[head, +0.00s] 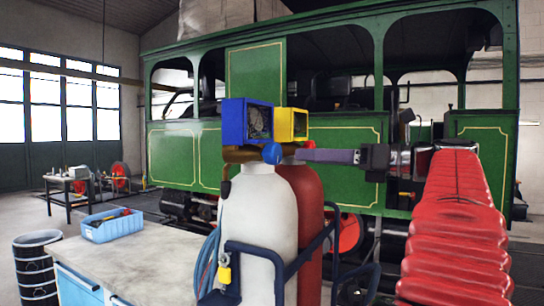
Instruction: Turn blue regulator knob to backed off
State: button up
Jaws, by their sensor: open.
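The blue regulator knob (272,153) is a small round knob. It sits on the brass regulator (240,155) on top of the white cylinder (258,215). A gauge in a square blue guard (247,121) stands above it. My gripper (299,155) reaches in from the right at about knob height. Its grey-purple finger points left, with the tip just right of the knob, and seems apart from it. The fingers overlap in this view, so the gap between them is hidden. The jaws are open, with nothing seen held.
A red-brown cylinder (304,190) stands behind right, with a yellow gauge guard (291,125). Both are in a dark blue trolley (290,262). A bench (130,262) with a blue bin (112,230) is at left. The green tram (180,155) stands close behind.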

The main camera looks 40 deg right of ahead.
aim_at(278, 155)
jog(key=x, duration=1.1)
jog(key=shift+w, duration=0.15)
jog(key=shift+c, duration=0.6)
jog(key=c, duration=0.9)
jog(key=shift+c, duration=0.2)
jog(key=shift+n, duration=0.3)
jog(key=shift+d+n, duration=0.1)
jog(key=shift+n, duration=2)
